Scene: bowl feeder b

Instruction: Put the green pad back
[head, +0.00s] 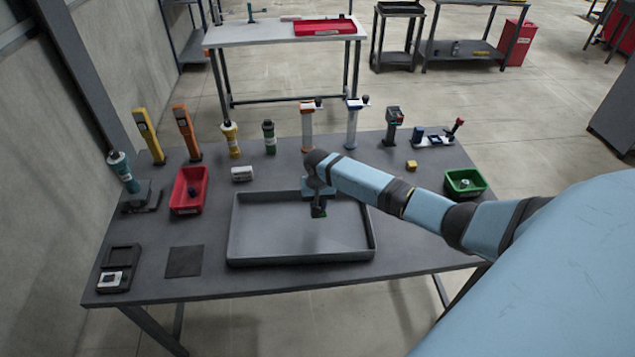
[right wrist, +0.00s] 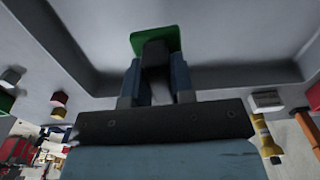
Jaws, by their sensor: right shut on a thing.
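The green pad (right wrist: 143,42) shows in the right wrist view as a flat green piece with a dark block on it. My right gripper (right wrist: 154,88) is shut on this dark block, and the green plate lies beyond the fingertips. In the head view my right gripper (head: 318,200) is over the grey tray (head: 270,240), with a dark piece and a little green (head: 319,212) at its tip. I cannot tell whether the pad touches the tray floor. My left gripper is not in view.
A red bin (head: 178,207) stands left of the tray and a green bin (head: 484,184) at right. A dark square mat (head: 184,262) and a black holder (head: 122,257) lie front left. A white block (head: 242,174) is behind the tray. Several upright tools line the back.

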